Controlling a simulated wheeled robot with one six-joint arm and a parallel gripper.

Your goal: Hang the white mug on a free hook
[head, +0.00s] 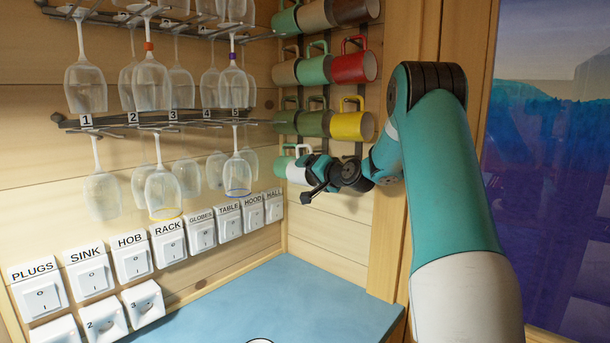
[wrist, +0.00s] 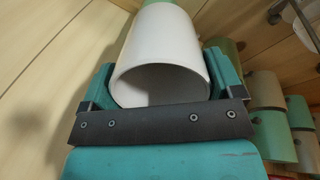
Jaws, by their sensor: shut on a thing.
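The white mug (head: 295,174) is held at the bottom row of the mug rack on the right-hand wall, partly behind my gripper (head: 312,178). In the wrist view my gripper (wrist: 160,84) is shut on the white mug (wrist: 160,52), one finger on each side of its body, with its open round end facing the camera. A green mug (head: 281,163) hangs just left of the white mug, and they overlap in the head view. Whether the white mug's handle is on a hook cannot be told. Any free hooks in the bottom row are hidden behind my arm.
Above hang rows of mugs, among them a red mug (head: 354,67) and a yellow mug (head: 351,126). Wine glasses hang from numbered racks (head: 190,125) at left. Labelled switches (head: 132,258) line the wall above a blue counter (head: 290,305), which is mostly clear.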

